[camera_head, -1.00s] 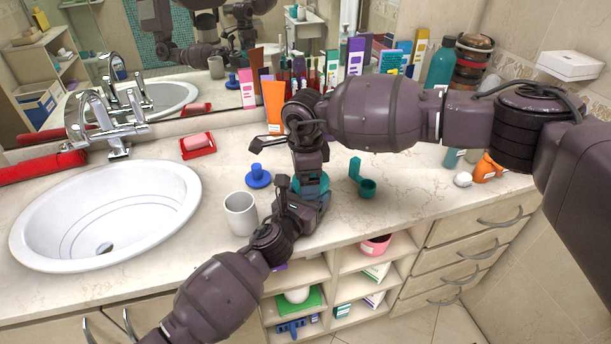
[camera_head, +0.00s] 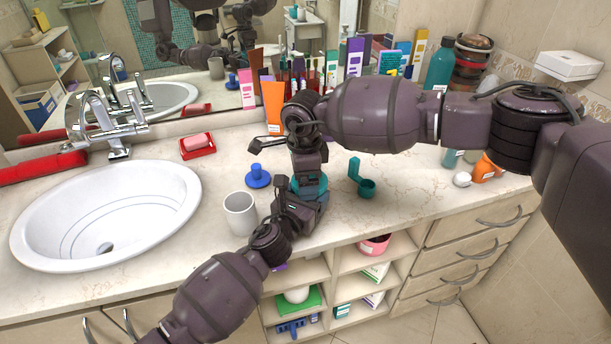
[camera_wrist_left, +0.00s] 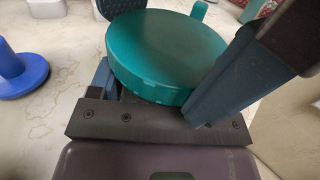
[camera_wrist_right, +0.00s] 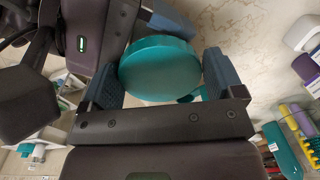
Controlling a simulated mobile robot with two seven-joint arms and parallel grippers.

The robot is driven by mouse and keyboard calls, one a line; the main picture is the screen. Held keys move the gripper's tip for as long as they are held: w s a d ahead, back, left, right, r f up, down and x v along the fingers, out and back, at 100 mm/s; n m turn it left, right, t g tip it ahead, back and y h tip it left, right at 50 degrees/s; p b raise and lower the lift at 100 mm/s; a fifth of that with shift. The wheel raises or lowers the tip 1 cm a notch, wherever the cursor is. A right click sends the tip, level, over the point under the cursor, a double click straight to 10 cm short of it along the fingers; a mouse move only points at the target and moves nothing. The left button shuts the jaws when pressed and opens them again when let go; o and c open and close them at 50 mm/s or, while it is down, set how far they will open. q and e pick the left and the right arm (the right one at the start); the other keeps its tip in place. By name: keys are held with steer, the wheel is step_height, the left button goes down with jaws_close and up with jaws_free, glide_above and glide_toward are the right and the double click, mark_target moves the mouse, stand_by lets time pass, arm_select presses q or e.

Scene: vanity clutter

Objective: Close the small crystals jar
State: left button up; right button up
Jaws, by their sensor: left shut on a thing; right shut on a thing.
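The small jar (camera_head: 320,184) stands on the counter and is mostly hidden by my grippers in the head view; only bits of teal show. Its round teal lid shows in the left wrist view (camera_wrist_left: 165,50) and in the right wrist view (camera_wrist_right: 160,68). My right gripper (camera_wrist_right: 160,80) comes from above, with its fingers on both sides of the lid, shut on it. My left gripper (camera_head: 304,200) comes from the front left, low at the jar, shut on the jar body. The lid looks seated on the jar, but the seam is hidden.
A pale cup (camera_head: 240,214) stands just left of my left gripper, with a blue knobbed piece (camera_head: 258,177) behind it. A teal scoop-like piece (camera_head: 364,184) lies to the right. An orange tube (camera_head: 273,106) stands behind.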

arm_select(q)
steer(key=shift+s+d+r, duration=0.1)
steer(key=shift+d+r, duration=0.15)
steer(key=shift+r, duration=0.05)
arm_select(e)
steer(key=shift+s+d+f, duration=0.1)
steer(key=shift+f, duration=0.5)
steer(key=shift+r, duration=0.15)
arm_select(q)
steer(key=shift+r, duration=0.1)
arm_select(e)
steer(key=shift+s+a+r, duration=0.1)
steer(key=shift+a+r, duration=0.2)
stand_by(0.4)
